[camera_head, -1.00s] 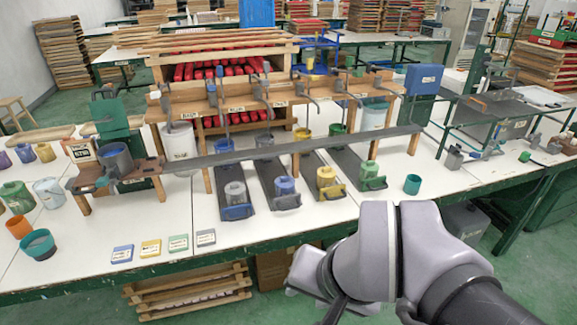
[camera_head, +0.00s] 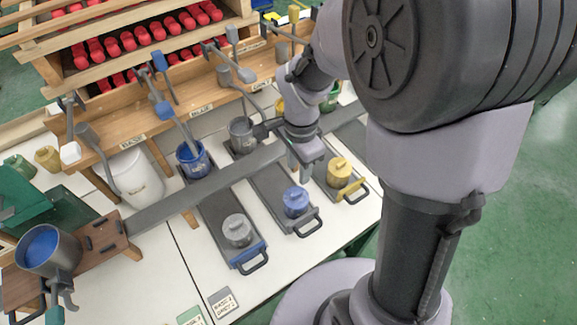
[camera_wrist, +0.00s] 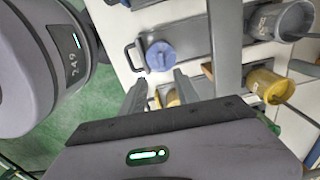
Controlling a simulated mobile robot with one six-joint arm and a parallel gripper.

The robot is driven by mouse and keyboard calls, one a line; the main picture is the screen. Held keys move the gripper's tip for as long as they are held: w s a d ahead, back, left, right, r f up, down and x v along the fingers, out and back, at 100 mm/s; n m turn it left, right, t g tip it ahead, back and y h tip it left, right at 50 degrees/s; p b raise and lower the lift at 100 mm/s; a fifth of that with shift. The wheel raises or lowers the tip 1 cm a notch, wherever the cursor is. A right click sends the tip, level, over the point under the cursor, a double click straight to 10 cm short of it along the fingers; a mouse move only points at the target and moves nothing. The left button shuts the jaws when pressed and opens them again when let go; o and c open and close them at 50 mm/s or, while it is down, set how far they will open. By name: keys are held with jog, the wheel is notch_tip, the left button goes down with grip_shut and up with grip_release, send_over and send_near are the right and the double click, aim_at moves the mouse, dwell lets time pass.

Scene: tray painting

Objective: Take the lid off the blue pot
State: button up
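A small blue pot (camera_head: 297,202) stands on a dark grey tray (camera_head: 270,185), with a blue lid on top. It also shows in the wrist view as a round blue lid (camera_wrist: 161,57) with a bar-shaped handle. My gripper (camera_head: 305,165) points down behind the pot in the head view, above the trays. In the wrist view the fingers (camera_wrist: 160,77) are apart with nothing held between them. The lid lies beyond their tips, apart from them. A larger open pot (camera_head: 193,160) with blue inside stands further back.
A grey-lidded pot (camera_head: 238,230) stands on the tray to the left, and a yellow pot (camera_head: 340,172) on the tray to the right. A long grey rail (camera_head: 205,185) crosses above the trays. Dippers hang from the wooden rack (camera_head: 150,115) behind.

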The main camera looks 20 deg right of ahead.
aim_at(296, 193)
notch_tip(296, 193, down, 12)
jog(key=b, duration=0.5)
jog(key=shift+w, duration=0.15)
jog(key=shift+r, duration=0.25)
jog(key=shift+c, duration=0.3)
grip_shut()
